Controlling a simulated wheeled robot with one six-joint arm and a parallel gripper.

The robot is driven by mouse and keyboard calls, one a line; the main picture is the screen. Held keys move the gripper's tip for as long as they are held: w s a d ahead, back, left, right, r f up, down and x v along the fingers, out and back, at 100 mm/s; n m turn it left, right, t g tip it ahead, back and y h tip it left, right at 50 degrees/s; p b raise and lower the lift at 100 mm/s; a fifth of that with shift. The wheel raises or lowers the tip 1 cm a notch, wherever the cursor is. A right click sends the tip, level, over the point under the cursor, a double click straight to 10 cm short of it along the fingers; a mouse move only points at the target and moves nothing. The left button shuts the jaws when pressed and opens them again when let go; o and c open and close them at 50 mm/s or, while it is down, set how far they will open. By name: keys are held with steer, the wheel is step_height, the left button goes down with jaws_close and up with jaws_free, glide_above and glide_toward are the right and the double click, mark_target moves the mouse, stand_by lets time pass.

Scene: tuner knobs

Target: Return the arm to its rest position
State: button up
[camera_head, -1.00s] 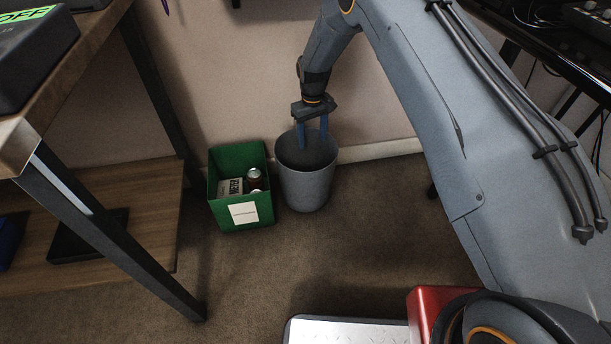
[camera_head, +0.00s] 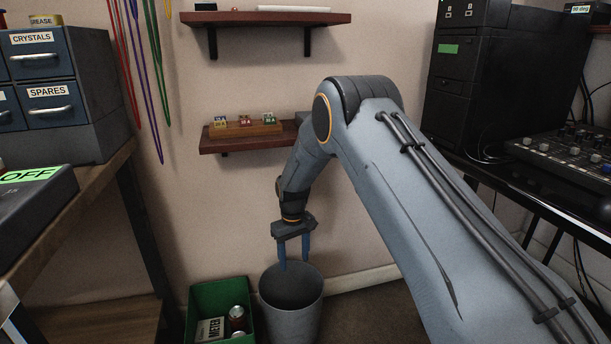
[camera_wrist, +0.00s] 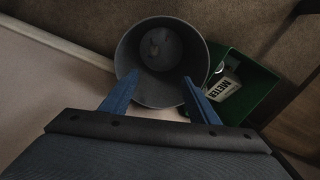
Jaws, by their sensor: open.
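My gripper (camera_head: 293,254) hangs with its two blue fingers pointing down, apart and empty, at the mouth of the grey bin (camera_head: 291,312). In the wrist view my gripper (camera_wrist: 158,95) shows its fingers spread, with the grey bin (camera_wrist: 133,60) beyond them. A pale round shape lies at the bin's bottom; I cannot tell what it is. My arm reaches out from the lower right toward the wall.
A green box (camera_head: 205,297) with a can (camera_head: 237,316) and a labelled carton (camera_head: 211,330) stands left of the bin. A wall shelf (camera_head: 222,146) holds small coloured blocks. A workbench is at left, a mixer desk (camera_head: 565,158) at right.

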steer(key=s+a+r, duration=0.2)
steer(key=s+r, duration=0.6)
steer(key=s, duration=0.3)
steer(key=s+a+r, duration=0.2)
steer(key=s+r, duration=0.7)
steer(key=s, duration=0.1)
steer(key=s+d+r, duration=0.2)
steer(key=s+d, duration=0.1)
steer(key=s, duration=0.8)
steer(key=s+d+r, duration=0.2)
steer(key=s+d, duration=0.2)
steer(key=s, duration=0.7)
steer(key=d+r+m+p, duration=0.3)
steer(key=d+r+p, duration=0.7)
steer(key=r+p, duration=0.3)
steer(key=d+r+m+p, duration=0.3)
steer(key=d+r+p, duration=0.7)
steer(key=r+p, duration=0.4)
steer(key=shift+s+d+m+p, duration=0.3)
steer(key=shift+s+p, duration=0.15)
steer(key=shift+p, duration=0.45)
steer(key=shift+d+r, duration=0.15)
steer(key=shift+c, duration=0.2)
